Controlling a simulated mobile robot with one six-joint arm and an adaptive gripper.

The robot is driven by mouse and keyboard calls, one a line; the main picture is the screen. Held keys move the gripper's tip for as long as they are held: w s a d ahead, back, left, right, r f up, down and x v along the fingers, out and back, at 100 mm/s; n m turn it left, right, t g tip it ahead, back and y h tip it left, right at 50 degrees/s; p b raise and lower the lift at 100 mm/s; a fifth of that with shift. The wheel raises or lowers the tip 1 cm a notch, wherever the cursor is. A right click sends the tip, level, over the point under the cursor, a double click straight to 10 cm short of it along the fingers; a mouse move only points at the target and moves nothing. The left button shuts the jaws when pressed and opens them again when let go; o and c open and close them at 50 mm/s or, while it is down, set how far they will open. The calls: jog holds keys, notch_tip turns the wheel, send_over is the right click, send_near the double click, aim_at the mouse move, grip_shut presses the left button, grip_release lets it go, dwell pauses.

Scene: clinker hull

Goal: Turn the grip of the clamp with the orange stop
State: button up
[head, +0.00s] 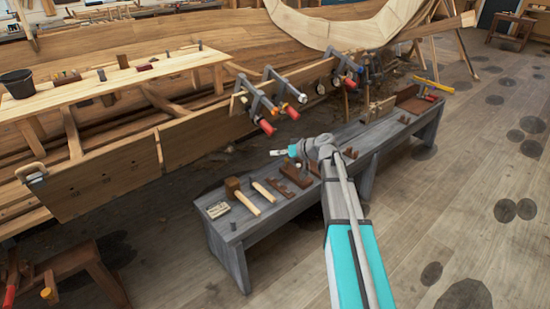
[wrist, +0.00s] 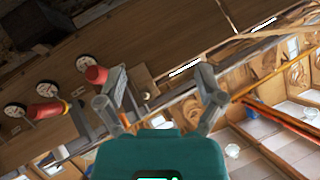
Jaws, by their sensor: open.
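Several bar clamps with red grips hang on the plank edge in the head view. One red grip (head: 267,127) is at the front left, and another red grip (head: 293,112) is just right of it. My gripper (head: 279,152) is in front of and below them, over the bench, apart from them. In the wrist view my gripper (wrist: 160,98) is open with nothing between its fingers. A red grip (wrist: 95,75) is beyond the left finger, and a second (wrist: 47,110) is farther left. A small orange patch (wrist: 125,119) shows beside the left finger; I cannot tell which clamp it belongs to.
The grey bench (head: 233,233) carries a mallet (head: 242,196) and several wooden tools below my arm. The hull plank (head: 105,170) runs along the left. A black bucket (head: 17,83) stands on a board. The floor (head: 455,190) on the right is open.

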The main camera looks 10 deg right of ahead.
jog(key=s+a+r+g+h+p, duration=0.2)
jog(key=s+a+g+p, duration=0.1)
jog(key=s+p, duration=0.4)
jog(key=shift+s+r+h, duration=0.3)
jog(key=shift+s+h, duration=0.1)
jog(key=shift+s, duration=0.65)
jog(key=shift+f, duration=0.1)
dwell(0.7)
jog(key=w+d+f+t+y+b, duration=0.1)
jog(key=w+d+t+b, duration=0.3)
jog(key=w+b, duration=0.5)
jog(key=w+d+f+n+t+y+b, duration=0.1)
jog(key=w+d+f+t+y+b, duration=0.1)
jog(key=w+d+f+t+b, duration=0.2)
jog(key=w+d+t+b, duration=0.1)
jog(key=w+d+b, duration=0.2)
jog(key=w+b, duration=0.2)
jog(key=shift+w+t, duration=0.25)
jog(key=shift+t, duration=0.05)
